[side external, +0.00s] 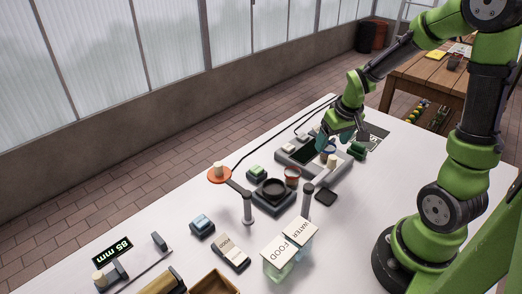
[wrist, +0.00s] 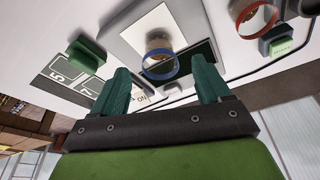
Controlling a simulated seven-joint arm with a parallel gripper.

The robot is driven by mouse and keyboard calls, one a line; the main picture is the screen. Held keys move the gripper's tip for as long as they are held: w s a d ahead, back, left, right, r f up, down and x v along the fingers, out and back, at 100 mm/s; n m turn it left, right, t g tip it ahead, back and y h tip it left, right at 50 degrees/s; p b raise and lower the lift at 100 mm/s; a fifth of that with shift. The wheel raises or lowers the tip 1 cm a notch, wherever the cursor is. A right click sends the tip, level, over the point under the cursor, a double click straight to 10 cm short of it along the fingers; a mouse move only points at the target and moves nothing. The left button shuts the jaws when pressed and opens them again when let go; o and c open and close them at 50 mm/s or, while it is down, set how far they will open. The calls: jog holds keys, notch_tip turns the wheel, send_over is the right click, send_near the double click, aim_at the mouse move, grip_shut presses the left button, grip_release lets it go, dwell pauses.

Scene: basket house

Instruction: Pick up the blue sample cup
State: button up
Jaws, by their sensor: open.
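The blue sample cup (wrist: 160,66) has a blue rim and brownish contents. It stands on a grey device with a pale square plate (wrist: 150,28). In the side view the cup (side external: 328,151) is partly hidden near my gripper. My gripper (wrist: 160,64) is open, its two green fingers spread wide. In the wrist view the cup appears between the fingertips, with room on both sides. I cannot tell how far above the cup the fingers are. In the side view my gripper (side external: 336,138) is over the device, just above the cup.
A red-rimmed cup (side external: 292,176) stands nearby; it also shows in the wrist view (wrist: 257,18).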

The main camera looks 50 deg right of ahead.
aim_at(328, 149)
jog(key=x, duration=0.5)
jog(key=c, duration=1.1)
